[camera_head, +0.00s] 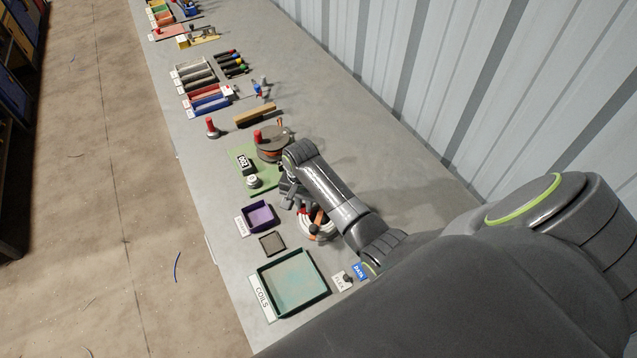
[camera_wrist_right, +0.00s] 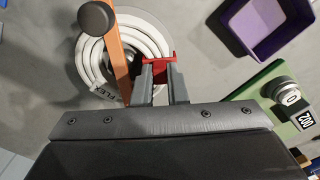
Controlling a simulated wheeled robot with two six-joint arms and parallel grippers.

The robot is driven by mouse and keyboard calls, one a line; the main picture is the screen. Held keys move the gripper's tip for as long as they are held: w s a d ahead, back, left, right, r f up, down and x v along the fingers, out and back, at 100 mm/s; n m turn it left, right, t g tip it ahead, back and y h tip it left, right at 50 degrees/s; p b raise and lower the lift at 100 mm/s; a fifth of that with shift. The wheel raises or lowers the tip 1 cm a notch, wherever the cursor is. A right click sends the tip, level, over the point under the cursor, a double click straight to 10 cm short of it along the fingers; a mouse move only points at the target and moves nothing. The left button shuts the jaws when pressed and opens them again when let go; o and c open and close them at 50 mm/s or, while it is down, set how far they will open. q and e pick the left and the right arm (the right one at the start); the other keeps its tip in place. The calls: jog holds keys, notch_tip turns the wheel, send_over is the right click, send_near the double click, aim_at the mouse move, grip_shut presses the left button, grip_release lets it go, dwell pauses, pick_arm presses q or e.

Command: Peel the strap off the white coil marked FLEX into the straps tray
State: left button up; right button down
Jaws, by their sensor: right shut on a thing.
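A red strap (camera_wrist_right: 160,58) sits at the coil's right rim in the wrist view. My right gripper (camera_wrist_right: 161,76) is shut on this strap; whether the strap still touches the coil is unclear. In the head view my right gripper (camera_head: 290,196) is beside the coil. The small purple tray (camera_head: 246,222), with a white label too small to read, also shows in the wrist view (camera_wrist_right: 236,42). My left gripper is out of view.
An orange bar (camera_wrist_right: 118,55) with a dark knob (camera_wrist_right: 95,18) crosses over the coil. A green tray labelled COILS (camera_head: 262,285) is at the front. A dark pad (camera_head: 272,244) lies between the trays.

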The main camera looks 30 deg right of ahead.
jog(key=shift+r, duration=0.25)
jog(key=shift+r+p, duration=0.45)
jog(key=shift+r, duration=1.95)
